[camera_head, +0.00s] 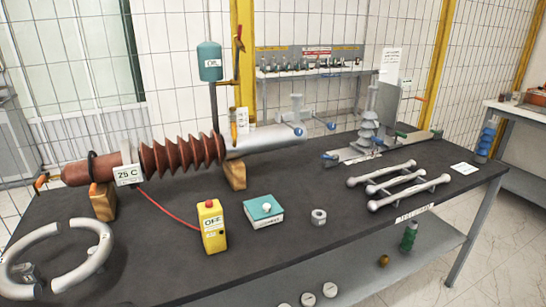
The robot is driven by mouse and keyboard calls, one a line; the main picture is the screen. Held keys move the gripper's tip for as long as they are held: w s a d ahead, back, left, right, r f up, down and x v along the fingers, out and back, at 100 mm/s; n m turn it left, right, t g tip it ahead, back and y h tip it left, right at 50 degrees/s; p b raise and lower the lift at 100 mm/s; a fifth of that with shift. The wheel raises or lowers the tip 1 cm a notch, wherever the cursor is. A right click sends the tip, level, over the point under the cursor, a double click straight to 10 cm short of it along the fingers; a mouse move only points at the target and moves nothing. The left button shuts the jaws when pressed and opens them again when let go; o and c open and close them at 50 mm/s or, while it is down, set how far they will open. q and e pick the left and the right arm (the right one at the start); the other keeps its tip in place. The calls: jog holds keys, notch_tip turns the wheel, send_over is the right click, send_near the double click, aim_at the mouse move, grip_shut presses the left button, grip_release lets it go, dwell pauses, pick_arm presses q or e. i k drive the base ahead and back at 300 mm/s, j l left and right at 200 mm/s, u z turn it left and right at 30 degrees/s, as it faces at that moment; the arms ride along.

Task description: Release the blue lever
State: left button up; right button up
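Several small blue parts show, and I cannot tell which one is the blue lever. Two blue knobs, one on the left (298,131) and one on the right (331,126), are at the grey metal end of the brown ribbed bushing (180,156). Another blue end (328,156) is on the flat metal fixture (352,154) under the grey insulator (368,130). A further blue tip (437,134) is at the fixture's right end. Neither of my grippers is in view.
The dark table (280,255) holds a yellow OFF box (212,227), a teal-topped box (264,211), a nut (319,216), white-grey rods (410,191) and split ring halves (50,238). A teal oil tank (209,62) hangs above. The front middle is clear.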

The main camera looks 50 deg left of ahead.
aim_at(336, 159)
jog(key=u, duration=1.05)
jog(key=i+l, duration=0.2)
jog(key=l, duration=0.15)
jog(key=i+l, duration=0.2)
jog(key=l, duration=0.2)
jog(key=i+l+u, duration=0.1)
jog(key=i+l, duration=0.3)
jog(key=l, duration=0.3)
jog(key=i+l, duration=0.2)
jog(key=l, duration=0.2)
jog(key=i+l+u, duration=0.1)
jog(key=l, duration=0.3)
jog(key=i, duration=0.1)
